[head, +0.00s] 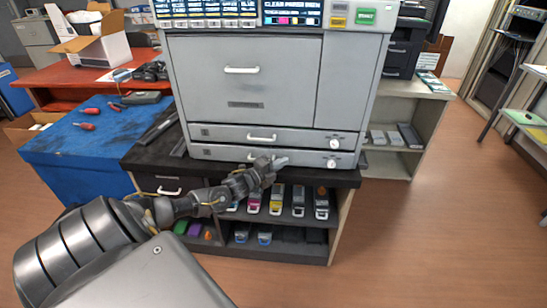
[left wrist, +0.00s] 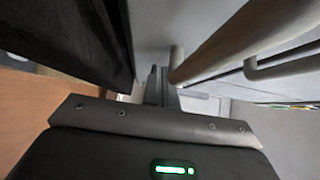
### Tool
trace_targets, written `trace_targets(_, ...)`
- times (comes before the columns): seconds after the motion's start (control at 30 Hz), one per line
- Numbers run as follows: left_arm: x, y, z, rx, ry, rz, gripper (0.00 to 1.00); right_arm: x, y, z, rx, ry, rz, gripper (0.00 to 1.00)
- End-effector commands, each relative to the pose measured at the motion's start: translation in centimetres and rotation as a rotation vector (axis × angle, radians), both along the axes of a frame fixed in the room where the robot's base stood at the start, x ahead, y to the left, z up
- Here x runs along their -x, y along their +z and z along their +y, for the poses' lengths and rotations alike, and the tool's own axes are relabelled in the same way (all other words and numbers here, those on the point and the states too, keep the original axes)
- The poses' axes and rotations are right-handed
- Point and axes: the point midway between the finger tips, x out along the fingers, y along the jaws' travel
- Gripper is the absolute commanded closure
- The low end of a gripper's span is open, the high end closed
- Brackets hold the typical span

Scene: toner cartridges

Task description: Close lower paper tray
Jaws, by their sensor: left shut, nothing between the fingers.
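The grey printer has two low paper trays at its bottom. The lower paper tray (head: 220,153) looks about level with the upper paper tray (head: 225,134); a small gap is hard to tell. My left gripper (head: 281,161) is shut and empty at the middle of the lower tray's front, by its handle (head: 251,157), which it partly hides. In the left wrist view, the shut fingers (left wrist: 159,86) are close to a pale bar-like handle (left wrist: 235,42); I cannot tell whether they touch. My right gripper is not in view.
The printer stands on a black-topped cabinet (head: 155,150) with toner cartridges on its shelves (head: 276,200). A blue workbench (head: 75,150) with red-handled tools is at the left. A low shelf unit (head: 420,120) stands behind at the right. The wooden floor (head: 430,240) at the right is clear.

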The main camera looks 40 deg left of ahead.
Motion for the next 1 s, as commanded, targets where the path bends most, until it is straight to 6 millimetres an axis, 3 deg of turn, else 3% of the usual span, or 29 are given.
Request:
trace_targets(0.37, 2.2, 0.2, -3.2, 0.001, -0.012, 0.004, 1.00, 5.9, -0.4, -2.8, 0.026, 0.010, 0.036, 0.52)
trace_targets(0.5, 5.8, -0.2, -2.5, -0.002, -0.014, 0.005, 1.00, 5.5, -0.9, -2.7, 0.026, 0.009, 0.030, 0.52)
trace_targets(0.7, 9.2, -0.1, -2.1, 0.000, -0.016, 0.003, 1.00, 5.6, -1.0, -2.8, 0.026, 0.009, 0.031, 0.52)
trace_targets(1.0, 11.4, 0.1, -1.6, 0.000, -0.013, -0.001, 1.00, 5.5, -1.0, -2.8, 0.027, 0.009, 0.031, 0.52)
